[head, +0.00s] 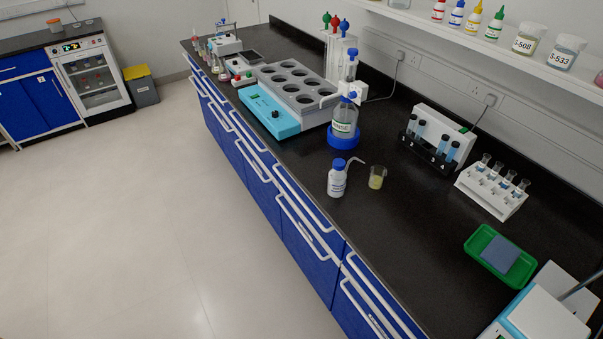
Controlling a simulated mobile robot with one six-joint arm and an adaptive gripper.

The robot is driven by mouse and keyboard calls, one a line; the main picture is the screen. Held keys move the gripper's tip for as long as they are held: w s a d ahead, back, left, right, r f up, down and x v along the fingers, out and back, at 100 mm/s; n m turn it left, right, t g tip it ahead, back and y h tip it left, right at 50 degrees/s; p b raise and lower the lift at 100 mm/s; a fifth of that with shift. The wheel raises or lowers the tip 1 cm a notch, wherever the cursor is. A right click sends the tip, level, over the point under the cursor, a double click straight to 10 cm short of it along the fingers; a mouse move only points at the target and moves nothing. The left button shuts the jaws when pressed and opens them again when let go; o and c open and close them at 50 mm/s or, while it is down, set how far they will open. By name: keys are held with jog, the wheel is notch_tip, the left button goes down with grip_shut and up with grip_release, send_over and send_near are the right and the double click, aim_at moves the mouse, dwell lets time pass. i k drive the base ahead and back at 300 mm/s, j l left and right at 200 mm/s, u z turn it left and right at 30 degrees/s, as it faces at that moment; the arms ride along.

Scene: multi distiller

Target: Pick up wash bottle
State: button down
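The wash bottle (337,180) stands upright on the black bench top near its front edge. It has a white body with a label, a blue cap and a thin white spout bending to the right. A small glass beaker (377,177) with yellowish liquid stands just right of it, under the spout's end. My gripper is not in view.
Behind the wash bottle stands a glass bottle (344,119) on a blue base. A grey multi-well unit (305,110) with a turquoise front is to the left. Tube racks (493,190) and a green tray (480,241) are to the right. The floor (130,220) is clear.

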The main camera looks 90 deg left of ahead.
aim_at(337, 180)
jog(key=u, duration=2.85)
